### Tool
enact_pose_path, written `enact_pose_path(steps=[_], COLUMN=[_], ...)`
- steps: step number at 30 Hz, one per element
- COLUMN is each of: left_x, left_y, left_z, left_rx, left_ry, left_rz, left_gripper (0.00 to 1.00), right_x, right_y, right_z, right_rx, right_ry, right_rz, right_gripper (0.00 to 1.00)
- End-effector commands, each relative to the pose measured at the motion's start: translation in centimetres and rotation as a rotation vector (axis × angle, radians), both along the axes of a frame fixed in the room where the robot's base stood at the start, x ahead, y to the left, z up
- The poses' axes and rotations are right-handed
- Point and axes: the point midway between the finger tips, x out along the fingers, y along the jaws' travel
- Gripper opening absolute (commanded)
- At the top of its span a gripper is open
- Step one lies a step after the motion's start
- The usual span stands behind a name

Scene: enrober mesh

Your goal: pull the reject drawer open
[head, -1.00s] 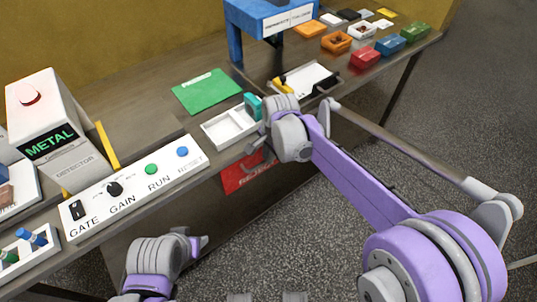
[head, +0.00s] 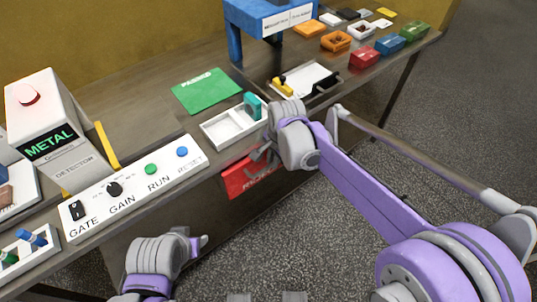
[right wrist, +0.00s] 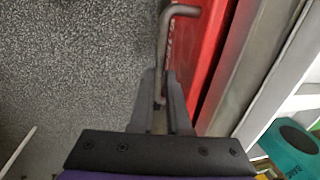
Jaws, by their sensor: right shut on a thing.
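The reject drawer's red front (head: 238,180) is below the table edge in the head view, partly hidden by my right gripper. The red front (right wrist: 207,65) also shows in the right wrist view, with a grey bar handle (right wrist: 163,45) on it. My right gripper (head: 262,156) is at this front. In the right wrist view its dark fingers (right wrist: 161,85) are shut around the handle's lower part. I cannot tell clearly how far the drawer stands out. My left gripper (head: 202,242) is low in front of the table, away from the drawer; its jaws are not clear.
Above the drawer, a white divided tray (head: 230,127) sits near the table edge with a teal object (head: 252,106) at its end. A control panel (head: 135,187) lies left of it, and a metal detector (head: 55,130) stands behind. The floor in front is open.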

Motion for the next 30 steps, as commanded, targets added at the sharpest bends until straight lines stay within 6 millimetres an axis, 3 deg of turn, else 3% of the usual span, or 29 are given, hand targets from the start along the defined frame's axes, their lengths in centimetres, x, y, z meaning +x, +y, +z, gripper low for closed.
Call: enact_pose_path(steps=[12, 18, 24, 30], left_x=[0.1, 0.2, 0.3, 0.3], left_y=[0.0, 0.0, 0.0, 0.0], left_z=[1.2, 1.9, 2.3, 2.3], left_rx=[0.000, 0.000, 0.000, 0.000], left_ry=[-0.004, -0.006, -0.007, -0.008], left_rz=[0.000, 0.000, 0.000, 0.000], left_gripper=[0.50, 0.50, 0.50, 0.50], right_x=[-9.2, -12.5, -14.2, -14.6], right_y=[-6.7, -9.1, -10.4, -10.7], right_z=[0.1, 0.1, 0.1, 0.0], right_rx=[-0.001, -0.001, -0.001, -0.001], right_ry=[0.000, 0.001, 0.000, 0.000], right_rz=[-0.005, -0.004, -0.002, -0.001], right_gripper=[0.00, 0.00, 0.00, 0.00])
